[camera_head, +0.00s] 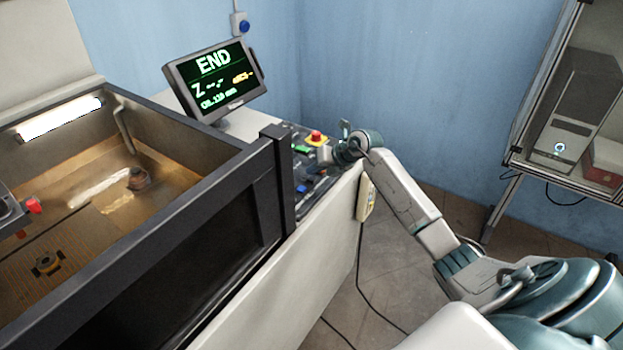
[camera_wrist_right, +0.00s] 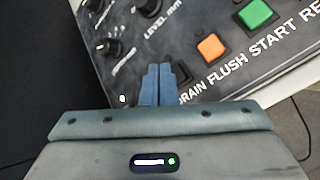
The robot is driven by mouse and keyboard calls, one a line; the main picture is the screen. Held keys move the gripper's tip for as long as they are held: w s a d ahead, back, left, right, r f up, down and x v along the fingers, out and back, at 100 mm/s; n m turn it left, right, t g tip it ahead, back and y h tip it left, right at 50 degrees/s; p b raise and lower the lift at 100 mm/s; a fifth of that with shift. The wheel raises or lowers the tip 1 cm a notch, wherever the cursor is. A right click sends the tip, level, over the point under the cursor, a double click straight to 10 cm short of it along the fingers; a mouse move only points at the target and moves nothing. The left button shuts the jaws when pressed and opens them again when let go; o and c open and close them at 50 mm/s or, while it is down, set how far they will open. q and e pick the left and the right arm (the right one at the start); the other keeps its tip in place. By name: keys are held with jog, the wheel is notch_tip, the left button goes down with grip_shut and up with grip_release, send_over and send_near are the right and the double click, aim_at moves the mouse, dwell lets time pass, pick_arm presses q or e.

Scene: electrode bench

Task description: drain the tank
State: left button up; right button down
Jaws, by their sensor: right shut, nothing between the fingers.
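The tank (camera_head: 222,166) is an open, dark-rimmed basin at the left in the head view, with a brownish floor and fixtures inside. The control panel (camera_head: 309,178) is right of it and shows close up in the wrist view (camera_wrist_right: 120,62). Its DRAIN label (camera_wrist_right: 191,96) is partly covered; my shut fingers and the gripper hide most of the button area above it. A dark button edge (camera_wrist_right: 183,73) shows beside the fingers. My right gripper (camera_head: 326,155) is shut and empty over the panel; I cannot tell whether it touches. My left gripper is not in view.
An orange FLUSH button (camera_wrist_right: 211,47) and green START button (camera_wrist_right: 255,13) are right of the fingers. Knobs (camera_wrist_right: 107,46) are left. A red emergency stop (camera_head: 316,137) is near the gripper. A monitor (camera_head: 214,80) reads END. A handset (camera_head: 365,199) hangs on the bench side.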

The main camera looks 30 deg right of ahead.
jog(key=shift+f, duration=0.15)
jog(key=shift+f+b, duration=0.3)
jog(key=shift+f+b, duration=0.35)
jog(key=shift+f, duration=0.1)
dwell(0.7)
dwell(0.3)
jog(key=shift+r+p, duration=0.6)
jog(key=shift+r, duration=0.3)
jog(key=shift+r, duration=0.1)
notch_tip(320, 180, up, 5)
jog(key=p, duration=0.3)
dwell(0.6)
